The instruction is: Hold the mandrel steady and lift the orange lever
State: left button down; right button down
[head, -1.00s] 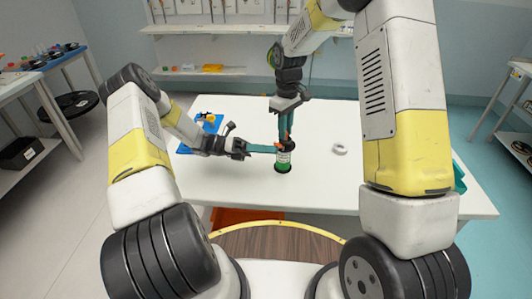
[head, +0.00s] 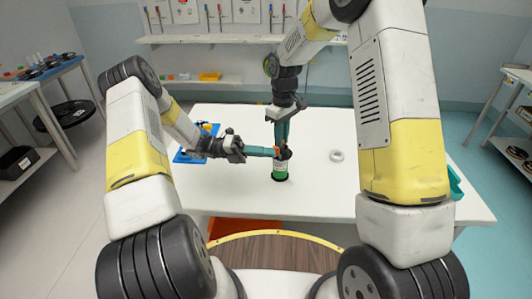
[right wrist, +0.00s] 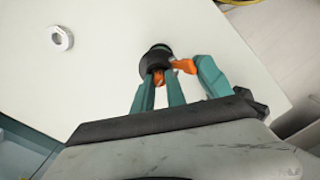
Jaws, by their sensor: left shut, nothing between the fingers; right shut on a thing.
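The orange lever (right wrist: 183,66) sticks out from the side of the mandrel. My left gripper (head: 271,151) comes in level from the left, shut and empty, its tips at the lever. Whether they touch it is hard to tell.
A white ring (head: 337,156) lies on the table (head: 400,190) right of the mandrel. A blue tray (head: 190,156) with small yellow and dark parts lies at the left. The table around the ring is clear. Shelves (head: 190,80) line the back wall.

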pick_arm(q)
jog(key=s+a+f, duration=0.2)
jog(key=a+f, duration=0.1)
jog(key=a, duration=0.9)
jog(key=w+d+r, duration=0.2)
jog(key=d, duration=0.9)
jog(key=shift+d+r, duration=0.3)
jog(key=shift+d, duration=0.1)
